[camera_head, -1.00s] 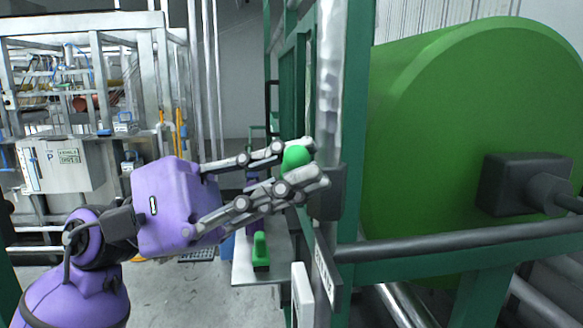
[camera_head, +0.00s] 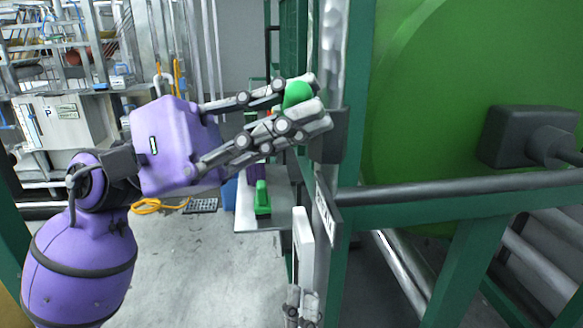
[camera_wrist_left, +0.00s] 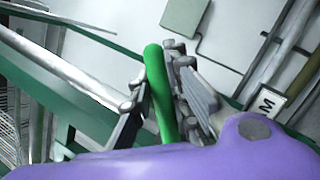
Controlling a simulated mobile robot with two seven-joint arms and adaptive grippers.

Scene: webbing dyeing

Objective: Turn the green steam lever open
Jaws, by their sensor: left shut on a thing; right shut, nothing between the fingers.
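The green steam lever (camera_head: 296,94) shows as a rounded green end between the fingers of my left gripper (camera_head: 315,100). The left gripper is shut on it beside the green frame. In the left wrist view the lever is a long green bar (camera_wrist_left: 160,92) between the two fingers (camera_wrist_left: 160,100); its lower end is hidden behind my purple wrist. A sign (camera_head: 327,208), partly readable as STEAM, is on the post below.
A large green drum (camera_head: 440,100) fills the right side, with a dark rail (camera_head: 460,187) across its front. A small shelf (camera_head: 262,222) carries another green handle (camera_head: 262,198). Open floor (camera_head: 210,265) lies at the lower middle.

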